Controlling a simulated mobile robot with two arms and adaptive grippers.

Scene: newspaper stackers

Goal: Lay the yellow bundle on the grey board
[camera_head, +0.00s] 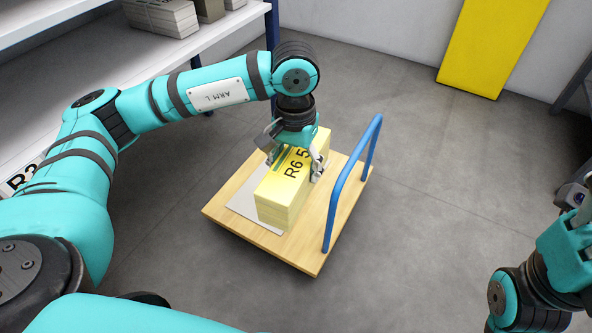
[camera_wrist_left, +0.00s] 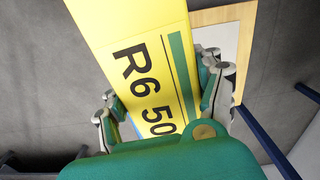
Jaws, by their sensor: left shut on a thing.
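The yellow bundle (camera_head: 291,177), a block marked "R6 5…", is held in my left gripper (camera_head: 294,166), whose fingers close on its two long sides. It also fills the middle of the left wrist view (camera_wrist_left: 140,50), between the fingers (camera_wrist_left: 163,100). The grey board (camera_head: 245,208) is a thin light sheet on a wooden platform. The bundle covers much of it in the head view; the gap under the bundle is hard to judge. A strip of board shows right of the bundle in the wrist view (camera_wrist_left: 222,38). My right gripper (camera_head: 578,212) is partly cut off at the right edge.
The wooden platform (camera_head: 300,257) has a blue hoop handle (camera_head: 345,190) along its right side, close to the bundle. A white shelf (camera_head: 90,70) with grey bundles (camera_head: 163,17) stands at left. A yellow panel (camera_head: 490,45) is at the back wall. The floor around is clear.

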